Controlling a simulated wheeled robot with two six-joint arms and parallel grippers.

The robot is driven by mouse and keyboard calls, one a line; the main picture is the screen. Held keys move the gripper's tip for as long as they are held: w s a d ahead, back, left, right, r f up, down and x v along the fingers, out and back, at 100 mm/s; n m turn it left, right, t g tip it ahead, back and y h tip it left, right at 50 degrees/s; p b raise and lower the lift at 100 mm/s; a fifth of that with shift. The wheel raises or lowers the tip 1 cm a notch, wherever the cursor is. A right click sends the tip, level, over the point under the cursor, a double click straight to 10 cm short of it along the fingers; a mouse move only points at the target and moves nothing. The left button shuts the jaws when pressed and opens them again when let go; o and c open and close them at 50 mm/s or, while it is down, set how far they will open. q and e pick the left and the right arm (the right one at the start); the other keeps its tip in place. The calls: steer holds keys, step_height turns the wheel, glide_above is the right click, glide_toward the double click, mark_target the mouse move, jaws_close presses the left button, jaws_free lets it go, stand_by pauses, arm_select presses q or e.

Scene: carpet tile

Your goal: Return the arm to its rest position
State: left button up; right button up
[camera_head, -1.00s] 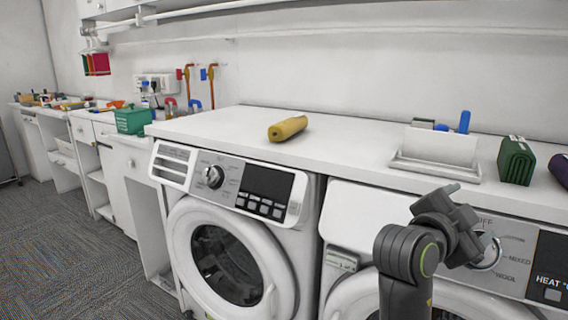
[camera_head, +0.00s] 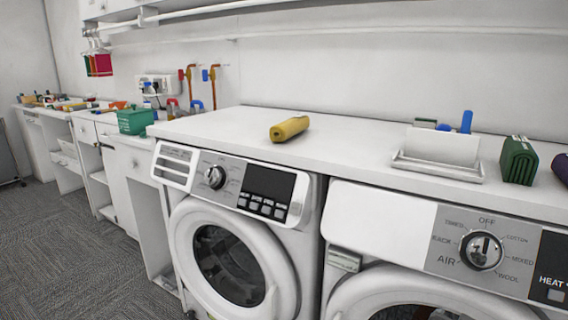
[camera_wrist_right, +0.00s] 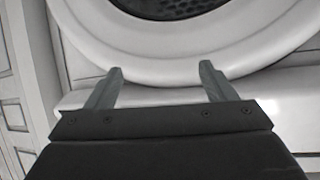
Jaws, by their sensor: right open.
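My right gripper (camera_wrist_right: 158,80) shows in the right wrist view with its two fingers apart and nothing between them. Beyond its fingertips is the white rim of a washing machine's round door (camera_wrist_right: 160,52), with dark glass at the top. In the head view no arm or gripper is visible. My left gripper is in neither current view.
Two white front-loading machines, a left one (camera_head: 292,238) and a right one (camera_head: 375,215), stand under a white countertop (camera_head: 350,150). On it are a yellow rolled item (camera_head: 289,129), a white tray (camera_head: 438,168) and a dark green item (camera_head: 518,160). Grey carpet (camera_head: 75,260) lies clear at left.

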steer(key=s+a+f+n+g+y, duration=0.25)
steer(key=s+f+n+y, duration=0.2)
steer(key=s+f, duration=0.7)
steer(key=s+a+f+n+g+y, duration=0.25)
steer(key=s+f+n, duration=0.4)
steer(key=s, duration=0.75)
steer(key=s+a+f+m+g+y+p, duration=0.1)
steer(key=s+f+g, duration=0.1)
steer(key=f, duration=1.1)
steer(key=s+f+m+g, duration=0.1)
steer(key=s+f+m, duration=0.1)
steer(key=f, duration=1)
arm_select(q)
steer(key=s+a+p, duration=0.2)
steer(key=s+p, duration=0.8)
steer(key=p, duration=0.5)
steer(key=shift+s+a+r+m+y+p, duration=0.2)
steer(key=shift+s+r+m+y+p, duration=0.1)
steer(key=shift+r+m+p, duration=0.1)
arm_select(e)
steer(key=s+d+n, duration=0.1)
steer(key=s+d, duration=0.1)
steer(key=s, duration=0.8)
steer(key=shift+s+d+r, duration=0.15)
steer(key=shift+r, duration=0.15)
